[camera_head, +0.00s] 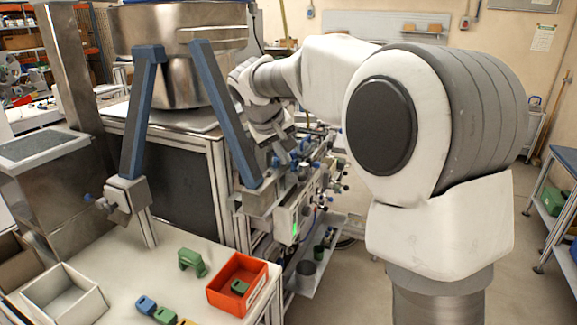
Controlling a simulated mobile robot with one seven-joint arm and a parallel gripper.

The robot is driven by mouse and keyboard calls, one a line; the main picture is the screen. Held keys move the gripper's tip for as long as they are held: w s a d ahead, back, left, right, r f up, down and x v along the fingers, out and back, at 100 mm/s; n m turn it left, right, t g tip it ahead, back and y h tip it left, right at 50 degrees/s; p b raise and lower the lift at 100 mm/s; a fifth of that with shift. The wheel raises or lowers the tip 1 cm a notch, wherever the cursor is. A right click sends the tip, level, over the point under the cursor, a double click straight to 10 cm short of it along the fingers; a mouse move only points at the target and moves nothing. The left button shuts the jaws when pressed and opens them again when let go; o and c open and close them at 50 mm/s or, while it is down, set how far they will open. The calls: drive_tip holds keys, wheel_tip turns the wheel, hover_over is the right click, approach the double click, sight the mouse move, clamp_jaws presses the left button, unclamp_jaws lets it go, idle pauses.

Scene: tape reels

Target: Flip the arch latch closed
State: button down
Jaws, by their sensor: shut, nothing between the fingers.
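Two blue bars stand in front of the steel drum (180,60). They look like the legs of the arch latch (222,110), leaning toward each other and rising from grey brackets. The left leg's foot is on a bracket (127,192) and the right one's on a bracket (262,192). Their tops lie in front of the drum, and I cannot tell how they join. My gripper (272,132) is shut and empty, small in the picture, just right of the right leg. Its fingertips are hard to make out, and I cannot tell whether it touches the leg.
A green arch-shaped block (192,262) and an orange bin (238,284) with a green piece inside are on the white bench (130,265). A white box (65,297) stands at the left. Blue-knobbed fittings (298,165) crowd the frame below my wrist. Open floor lies at the right.

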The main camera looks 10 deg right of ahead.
sight(303, 171)
drive_tip(key=x, duration=0.9)
drive_tip(key=shift+f, duration=0.2)
drive_tip(key=shift+d, duration=0.1)
